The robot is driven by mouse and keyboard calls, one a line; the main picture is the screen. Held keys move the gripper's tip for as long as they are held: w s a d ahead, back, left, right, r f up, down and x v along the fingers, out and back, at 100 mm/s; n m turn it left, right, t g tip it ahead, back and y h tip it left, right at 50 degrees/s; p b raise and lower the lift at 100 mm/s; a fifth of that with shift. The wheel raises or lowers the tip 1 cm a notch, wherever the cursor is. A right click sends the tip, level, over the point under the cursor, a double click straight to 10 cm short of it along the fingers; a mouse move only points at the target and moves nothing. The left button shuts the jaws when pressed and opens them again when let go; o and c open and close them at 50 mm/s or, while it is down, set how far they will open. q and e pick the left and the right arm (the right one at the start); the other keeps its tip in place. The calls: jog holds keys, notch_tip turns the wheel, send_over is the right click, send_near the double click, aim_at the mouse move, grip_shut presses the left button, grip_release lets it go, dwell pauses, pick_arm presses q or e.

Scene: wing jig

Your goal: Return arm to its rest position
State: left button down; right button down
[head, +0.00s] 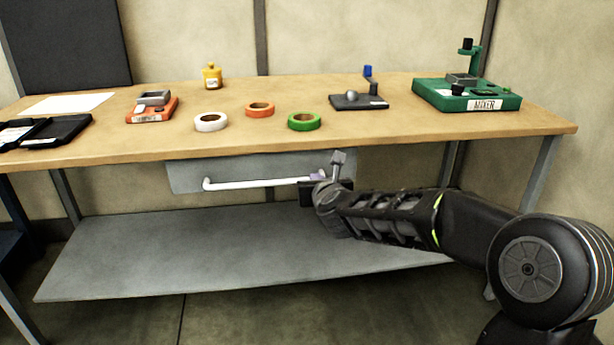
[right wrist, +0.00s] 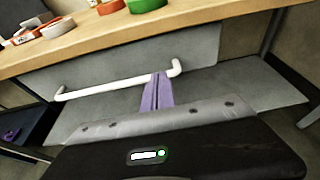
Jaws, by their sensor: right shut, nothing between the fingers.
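My right arm comes in from the right in the head view. Its gripper (head: 318,176) is at the right end of the white bar handle (head: 255,184) on the grey drawer front (head: 185,176) under the tabletop. In the right wrist view the purple fingers (right wrist: 158,92) are together with nothing between them. They overlap the right part of the handle (right wrist: 105,87) in the picture; I cannot tell whether they touch it. The drawer front also shows in the right wrist view (right wrist: 120,62). My left gripper is out of view.
The wooden workbench (head: 380,122) is just above the gripper, and a grey lower shelf (head: 180,250) is below. On top are white (head: 210,122), orange (head: 259,109) and green (head: 304,121) tape rolls, and a green mixer (head: 466,96). Open floor lies in front.

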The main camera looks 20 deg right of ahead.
jog(key=s+a+f+n+g+y, duration=0.2)
jog(key=s+a+f+n, duration=0.15)
jog(key=f+n, duration=0.55)
jog(key=s+a+f+n+g+y, duration=0.1)
jog(key=s+a+f+n, duration=0.2)
jog(key=a+f+n, duration=0.35)
jog(key=s+a+f+n+g+y, duration=0.2)
jog(key=s+f+n, duration=0.1)
jog(key=f+n, duration=0.8)
jog(key=s+a+f+n+g+y, duration=0.1)
jog(key=s+a+f+n+g, duration=0.25)
jog(key=s+f, duration=0.5)
jog(key=s+a+f+n+g, duration=0.25)
jog(key=s+a+f, duration=0.2)
jog(key=s, duration=0.65)
jog(key=s+a+f+n+g+y, duration=0.1)
jog(key=s+a+f+n+g, duration=0.2)
jog(key=s+f, duration=0.5)
jog(key=s+a+r+n+p, duration=0.1)
jog(key=s+r+p, duration=0.2)
jog(key=r+p, duration=2)
jog(key=shift+r+t+p, duration=0.35)
jog(key=shift+r+t, duration=0.05)
jog(key=shift+r, duration=0.25)
